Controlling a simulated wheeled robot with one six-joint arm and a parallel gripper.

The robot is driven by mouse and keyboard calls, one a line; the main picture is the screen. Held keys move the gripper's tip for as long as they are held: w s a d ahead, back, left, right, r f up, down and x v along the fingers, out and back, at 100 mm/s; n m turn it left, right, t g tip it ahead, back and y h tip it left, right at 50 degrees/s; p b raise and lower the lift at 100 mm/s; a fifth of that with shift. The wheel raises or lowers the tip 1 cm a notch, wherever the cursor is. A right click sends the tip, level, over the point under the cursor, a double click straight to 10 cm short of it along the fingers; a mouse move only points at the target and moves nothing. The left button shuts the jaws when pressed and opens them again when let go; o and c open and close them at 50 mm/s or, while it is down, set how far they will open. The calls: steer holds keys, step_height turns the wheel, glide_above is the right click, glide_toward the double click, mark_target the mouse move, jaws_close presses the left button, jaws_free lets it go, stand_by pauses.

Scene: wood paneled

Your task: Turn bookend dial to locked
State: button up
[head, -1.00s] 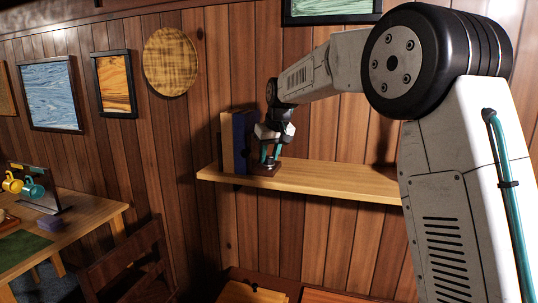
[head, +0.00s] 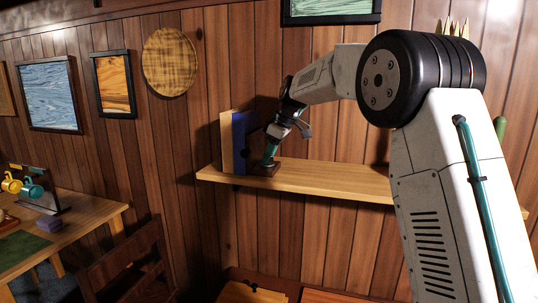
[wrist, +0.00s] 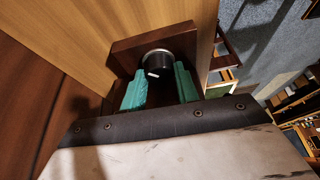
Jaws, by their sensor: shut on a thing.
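The dark brown bookend (head: 262,171) stands on the wall shelf against the books. In the wrist view the bookend (wrist: 122,50) shows its black round dial (wrist: 157,60) with a pale rim and a short white mark near the lower edge. My gripper (head: 268,157) reaches down to it at a slant from the upper right. In the wrist view the teal fingers of my gripper (wrist: 160,84) are shut on the dial, one on each side. No lock label is readable, and the fingers hide the dial's sides.
A tan book (head: 226,142) and a blue book (head: 240,141) stand at the shelf's left end. The wooden shelf (head: 330,180) is clear to the right of the bookend. A table (head: 85,216) with mugs and a dark chair (head: 130,262) are at lower left.

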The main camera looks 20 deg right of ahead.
steer(key=n, duration=0.2)
steer(key=n+g, duration=0.1)
steer(key=n, duration=0.1)
steer(key=shift+w+d+n+g+y, duration=0.1)
steer(key=shift+w+n+g+y, duration=0.1)
steer(key=shift+n+g+y, duration=0.1)
steer(key=shift+r+n+g, duration=0.1)
steer(key=shift+n+g, duration=0.6)
steer(key=shift+n, duration=1.1)
steer(key=o, duration=0.7)
steer(key=v, duration=0.7)
steer(key=shift+d+r, duration=0.2)
steer(key=shift+r, duration=0.1)
steer(key=shift+w, duration=0.15)
